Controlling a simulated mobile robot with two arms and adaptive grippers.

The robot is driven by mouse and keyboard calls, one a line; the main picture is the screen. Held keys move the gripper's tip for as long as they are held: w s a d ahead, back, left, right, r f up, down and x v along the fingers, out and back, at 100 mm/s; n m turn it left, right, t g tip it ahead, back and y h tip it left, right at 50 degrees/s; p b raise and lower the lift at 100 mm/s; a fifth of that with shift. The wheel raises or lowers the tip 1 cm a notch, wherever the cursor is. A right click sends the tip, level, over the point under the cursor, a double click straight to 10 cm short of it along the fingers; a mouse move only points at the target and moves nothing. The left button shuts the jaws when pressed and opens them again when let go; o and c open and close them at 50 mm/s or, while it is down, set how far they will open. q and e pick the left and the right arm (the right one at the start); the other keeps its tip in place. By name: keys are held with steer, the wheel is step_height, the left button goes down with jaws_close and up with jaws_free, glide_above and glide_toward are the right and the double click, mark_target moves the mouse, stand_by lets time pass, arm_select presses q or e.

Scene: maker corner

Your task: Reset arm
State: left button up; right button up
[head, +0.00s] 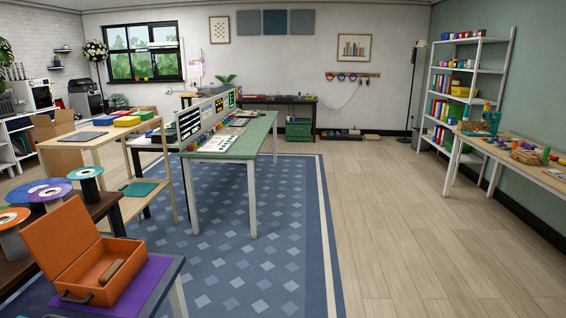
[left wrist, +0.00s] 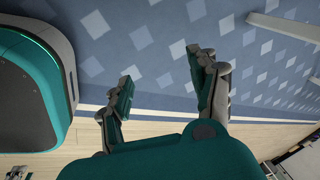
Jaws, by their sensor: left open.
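In the left wrist view my left gripper (left wrist: 165,95) is open, with its two teal-padded fingers apart and nothing between them. Behind it are the blue patterned rug and a strip of wooden floor. The fingers touch no object. Neither of my arms shows in the head view, and my right gripper is in neither view.
An open orange case (head: 115,275) sits on a purple mat (head: 150,283) at the lower left, near several spools (head: 55,193). A green-topped workbench (head: 240,139) stands on the blue rug (head: 275,240). The wooden floor (head: 400,215) at centre right is clear.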

arm_select(q)
steer(key=s+d+f+n, duration=0.1)
steer(key=s+f+n, duration=0.2)
steer(key=s, duration=0.7)
steer(key=s+d+f+n+g, duration=0.1)
steer(key=s+d+f+n, duration=0.1)
steer(key=s, duration=0.9)
steer(key=s+d+f+n+p, duration=0.1)
steer(key=s+f+n, duration=0.2)
steer(key=s, duration=0.8)
step_height(320, 180, down, 3)
steer(key=shift+d+r+n+g, duration=0.15)
steer(key=shift+d+n+g, duration=0.15)
steer(key=shift+n+g, duration=0.1)
